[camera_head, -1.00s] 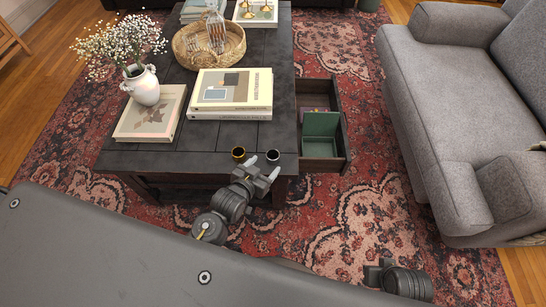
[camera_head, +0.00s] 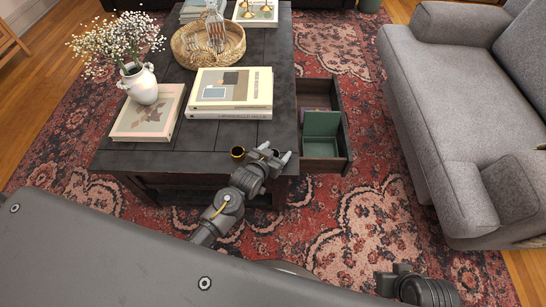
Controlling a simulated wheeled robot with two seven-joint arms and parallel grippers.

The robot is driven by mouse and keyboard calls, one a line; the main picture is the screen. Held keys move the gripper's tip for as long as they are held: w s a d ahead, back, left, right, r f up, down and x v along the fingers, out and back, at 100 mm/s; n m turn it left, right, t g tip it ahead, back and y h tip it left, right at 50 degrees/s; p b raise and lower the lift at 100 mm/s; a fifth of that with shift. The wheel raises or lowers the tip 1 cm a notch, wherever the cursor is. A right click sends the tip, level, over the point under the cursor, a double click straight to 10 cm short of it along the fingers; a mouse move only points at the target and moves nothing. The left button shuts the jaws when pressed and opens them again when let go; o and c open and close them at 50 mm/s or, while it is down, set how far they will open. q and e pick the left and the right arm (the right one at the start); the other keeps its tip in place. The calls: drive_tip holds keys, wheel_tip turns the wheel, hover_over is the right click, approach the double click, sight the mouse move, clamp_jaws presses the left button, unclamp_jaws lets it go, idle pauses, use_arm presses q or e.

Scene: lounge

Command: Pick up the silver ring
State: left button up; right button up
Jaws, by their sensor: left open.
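My left gripper (camera_head: 274,152) is open at the front right edge of the dark coffee table (camera_head: 205,160). Its two pale fingertips are spread apart, just above the tabletop. The silver ring cannot be made out clearly now; the gripper covers the spot where it stood. A gold ring (camera_head: 237,152), small and round with a dark centre, stands on the table just left of the gripper. Part of my right arm (camera_head: 425,291) shows at the bottom right, but its gripper is not seen.
An open drawer (camera_head: 321,157) with a green divider (camera_head: 321,127) juts out right of the gripper. Stacked books (camera_head: 232,90), a flower vase (camera_head: 140,84) and a wicker basket (camera_head: 188,57) stand farther back. A grey sofa (camera_head: 440,110) is at right.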

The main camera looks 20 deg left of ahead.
use_arm(q)
drive_tip(key=c, duration=1)
drive_tip(key=shift+c, duration=0.2)
